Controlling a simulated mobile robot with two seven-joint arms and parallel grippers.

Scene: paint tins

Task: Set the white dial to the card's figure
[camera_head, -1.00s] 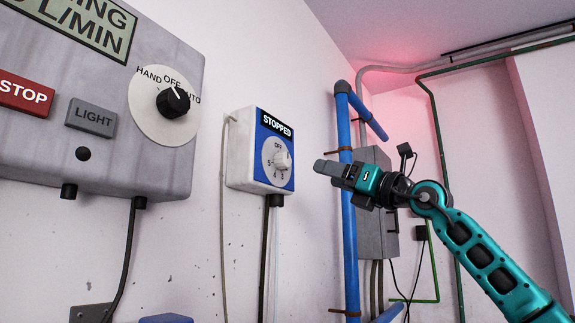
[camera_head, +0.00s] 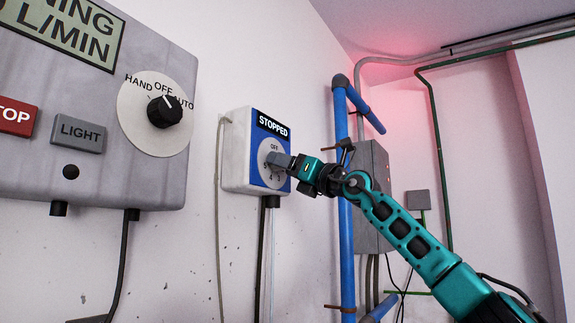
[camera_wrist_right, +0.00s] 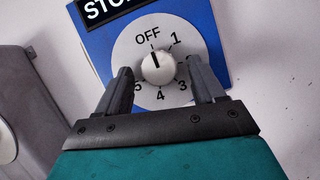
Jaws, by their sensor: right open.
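The white dial (camera_wrist_right: 158,68) sits on a round grey scale plate (camera_wrist_right: 128,47) marked OFF and numbers, on the blue face of a small wall box (camera_head: 240,150). Its black pointer line is toward OFF. A sign on the box reads STOPPED. My right gripper (camera_head: 272,160) is in front of the dial and hides most of it in the head view. In the right wrist view its two fingers (camera_wrist_right: 163,85) are apart, one on each side of the dial, with gaps showing. No card is seen. My left gripper is not in view.
A large grey control box (camera_head: 60,165) with a black HAND/OFF/AUTO knob (camera_head: 164,111), a red STOP button (camera_head: 14,116) and a LIGHT button (camera_head: 78,133) is at the left. A blue pipe (camera_head: 347,250) runs up the wall right of the small box, near my arm.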

